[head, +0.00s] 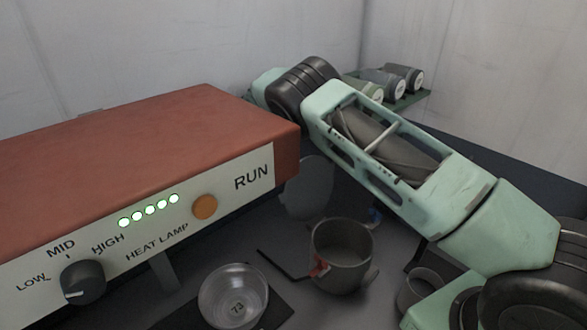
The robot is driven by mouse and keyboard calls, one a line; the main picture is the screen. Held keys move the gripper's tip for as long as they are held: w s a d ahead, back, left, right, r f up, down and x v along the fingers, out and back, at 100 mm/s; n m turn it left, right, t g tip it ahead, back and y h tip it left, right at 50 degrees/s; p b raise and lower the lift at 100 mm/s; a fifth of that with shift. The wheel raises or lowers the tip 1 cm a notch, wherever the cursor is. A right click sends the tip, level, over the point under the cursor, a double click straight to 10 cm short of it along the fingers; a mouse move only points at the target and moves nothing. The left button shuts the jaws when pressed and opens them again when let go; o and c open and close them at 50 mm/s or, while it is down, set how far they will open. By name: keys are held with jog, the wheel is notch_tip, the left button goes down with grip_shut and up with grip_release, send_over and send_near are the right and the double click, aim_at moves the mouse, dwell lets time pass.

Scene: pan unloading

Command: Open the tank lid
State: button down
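A grey metal pot-like vessel (341,258) stands on the dark surface below my arm. Its top is open, and a small red part shows on its left side. A round grey disc (308,188) stands nearly upright just behind it, partly under the box's shadow; I cannot tell whether it is the tank lid or whether it is joined to the vessel. My arm reaches from the lower right to the upper middle, and its far end passes behind the red-topped box. My gripper is hidden there.
A heat lamp box (150,125) with a knob (83,281), an orange button (205,207) and lit green lights fills the left. A clear dish (233,297) marked 73 sits on a dark square plate.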

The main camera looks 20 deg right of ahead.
jog(key=shift+d+f, duration=0.3)
jog(key=shift+d, duration=0.15)
jog(key=c, duration=1.1)
grip_release()
jog(key=shift+d+f, duration=0.1)
jog(key=shift+d, duration=0.05)
jog(key=shift+c, duration=0.2)
jog(key=shift+a+r, duration=0.3)
notch_tip(320, 180, up, 10)
jog(key=p, duration=0.5)
jog(key=shift+d+f, duration=0.1)
jog(key=shift+d, duration=0.05)
